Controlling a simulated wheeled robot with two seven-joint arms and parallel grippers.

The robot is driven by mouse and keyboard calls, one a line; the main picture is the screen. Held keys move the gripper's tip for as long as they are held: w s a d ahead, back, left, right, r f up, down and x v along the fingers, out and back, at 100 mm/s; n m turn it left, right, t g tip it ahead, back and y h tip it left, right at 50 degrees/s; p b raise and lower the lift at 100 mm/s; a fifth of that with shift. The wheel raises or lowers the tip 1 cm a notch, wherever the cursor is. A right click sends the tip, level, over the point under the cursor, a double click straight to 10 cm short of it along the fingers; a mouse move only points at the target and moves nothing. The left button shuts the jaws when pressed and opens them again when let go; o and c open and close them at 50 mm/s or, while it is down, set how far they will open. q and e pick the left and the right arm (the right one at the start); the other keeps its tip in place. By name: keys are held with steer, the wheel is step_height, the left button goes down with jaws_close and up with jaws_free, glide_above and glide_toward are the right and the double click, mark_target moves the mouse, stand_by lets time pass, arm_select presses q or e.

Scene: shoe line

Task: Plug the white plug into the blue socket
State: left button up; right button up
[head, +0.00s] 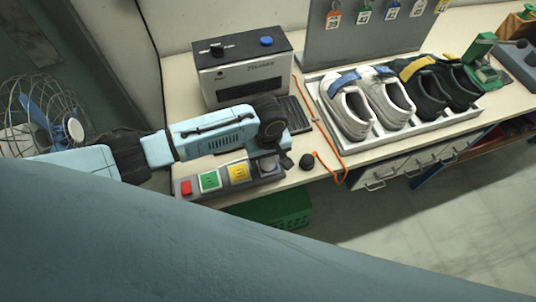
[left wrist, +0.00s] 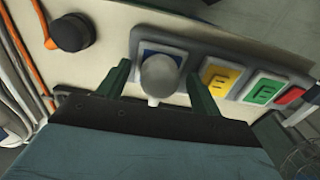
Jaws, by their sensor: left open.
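The white plug (left wrist: 160,76), a rounded pale grey-white body, shows in the left wrist view in front of the blue socket (left wrist: 146,48). It covers most of the socket's face; I cannot tell how deep it sits. The socket is the end one on a grey strip with yellow, green and red squares. My left gripper (left wrist: 157,73) is open, with one green finger on each side of the plug and visible gaps. In the head view the left gripper (head: 272,156) is over the right end of the strip and partly hides plug and socket. My right gripper is not in view.
The strip (head: 218,191) lies at the table's front edge. A black knob (head: 306,160) and an orange cable (head: 327,166) lie just right of it. A grey-black machine (head: 242,75) stands behind. A white tray (head: 377,143) holds shoes at right.

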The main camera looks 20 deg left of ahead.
arm_select(q)
step_height(320, 180, up, 13)
steer(key=p, duration=0.1)
steer(key=shift+r, duration=0.2)
